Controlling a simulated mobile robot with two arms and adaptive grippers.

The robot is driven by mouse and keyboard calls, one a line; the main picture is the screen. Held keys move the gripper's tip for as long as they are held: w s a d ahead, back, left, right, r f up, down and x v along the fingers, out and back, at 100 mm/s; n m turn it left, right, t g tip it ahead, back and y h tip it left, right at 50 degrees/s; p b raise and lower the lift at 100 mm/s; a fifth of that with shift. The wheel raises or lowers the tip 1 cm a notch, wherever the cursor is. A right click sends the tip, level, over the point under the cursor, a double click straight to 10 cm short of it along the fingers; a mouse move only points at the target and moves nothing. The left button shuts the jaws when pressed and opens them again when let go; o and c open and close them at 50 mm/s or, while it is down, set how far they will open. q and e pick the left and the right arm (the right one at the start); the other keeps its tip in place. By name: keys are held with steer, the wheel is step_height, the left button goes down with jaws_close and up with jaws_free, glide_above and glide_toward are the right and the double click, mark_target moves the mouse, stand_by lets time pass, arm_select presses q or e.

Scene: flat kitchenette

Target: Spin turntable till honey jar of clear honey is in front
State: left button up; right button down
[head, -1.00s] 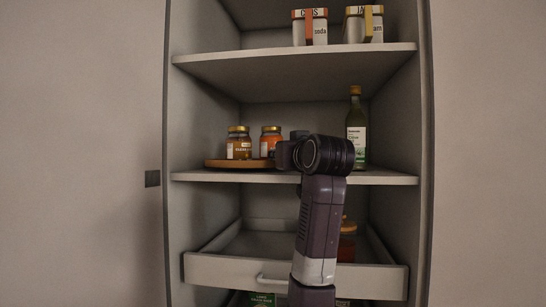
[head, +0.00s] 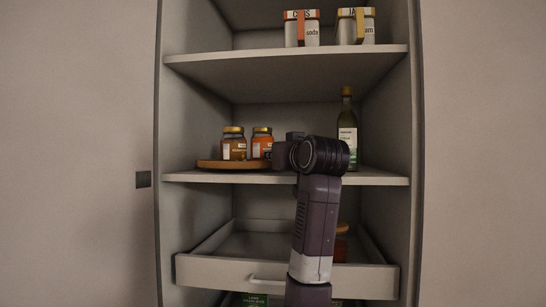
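The round wooden turntable (head: 213,164) sits on the middle shelf, its right part hidden behind my arm. Two gold-lidded jars stand upright on it, side by side. The left jar (head: 234,148) holds brownish-amber contents; the right jar (head: 262,147) looks more orange. Their labels are too small to read, so I cannot tell which is clear honey. My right arm rises from below, and its gripper (head: 284,154) is at the right side of the turntable, right of the orange jar. My wrist hides the fingers and any contact. My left gripper is out of view.
A green oil bottle (head: 347,132) stands on the same shelf, right of my wrist. Two labelled canisters, one left (head: 301,29) and one right (head: 356,27), stand on the shelf above. A partly open drawer (head: 215,270) is below. The shelf's side walls bound the space.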

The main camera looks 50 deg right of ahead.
steer(key=c, duration=2.1)
jaws_free()
steer(key=shift+s+d, duration=0.1)
steer(key=shift+s, duration=0.1)
steer(key=v, duration=1.2)
